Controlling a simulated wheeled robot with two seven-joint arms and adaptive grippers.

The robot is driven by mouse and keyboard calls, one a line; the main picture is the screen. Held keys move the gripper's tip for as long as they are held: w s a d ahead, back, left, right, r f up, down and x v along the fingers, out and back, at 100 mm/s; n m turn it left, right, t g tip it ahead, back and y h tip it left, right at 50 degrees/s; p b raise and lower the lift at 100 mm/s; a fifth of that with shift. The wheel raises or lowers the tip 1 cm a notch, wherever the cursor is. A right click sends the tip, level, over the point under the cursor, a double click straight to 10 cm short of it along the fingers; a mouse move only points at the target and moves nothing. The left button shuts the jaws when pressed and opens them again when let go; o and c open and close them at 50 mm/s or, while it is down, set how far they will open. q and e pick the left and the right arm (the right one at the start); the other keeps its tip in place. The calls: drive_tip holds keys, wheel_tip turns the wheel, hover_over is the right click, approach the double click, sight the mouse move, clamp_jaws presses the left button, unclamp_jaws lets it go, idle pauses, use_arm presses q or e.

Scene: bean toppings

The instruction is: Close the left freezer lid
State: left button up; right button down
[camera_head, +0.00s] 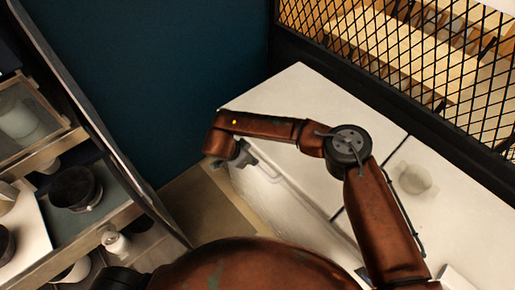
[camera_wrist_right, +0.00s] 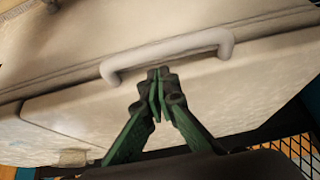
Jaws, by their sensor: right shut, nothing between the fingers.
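The white freezer's left lid (camera_head: 290,95) lies in the right half of the head view, its top nearly flat. I cannot tell whether it is fully down. My right arm reaches across it, with the right gripper (camera_head: 242,157) pointing at the freezer's front edge. In the right wrist view the pale bar handle (camera_wrist_right: 168,52) runs across the off-white front. The green right gripper (camera_wrist_right: 162,80) is shut and empty, its tips close to the handle's middle. I cannot tell whether they touch it. My left gripper is not in view.
A black mesh partition (camera_head: 410,60) runs along the freezer's back. A blue wall (camera_head: 160,80) stands at the left end. Shelving with a dark pot (camera_head: 75,188) and a white bottle (camera_head: 115,243) is at far left. Narrow floor (camera_head: 210,210) shows between.

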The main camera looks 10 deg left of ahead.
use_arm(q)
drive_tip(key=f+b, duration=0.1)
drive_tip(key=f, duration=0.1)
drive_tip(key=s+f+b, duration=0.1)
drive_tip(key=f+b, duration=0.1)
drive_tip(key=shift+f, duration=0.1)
use_arm(e)
wheel_tip(320, 180, down, 8)
drive_tip(key=shift+s+r, duration=0.15)
drive_tip(key=shift+s, duration=0.2)
drive_tip(key=shift+a, duration=0.15)
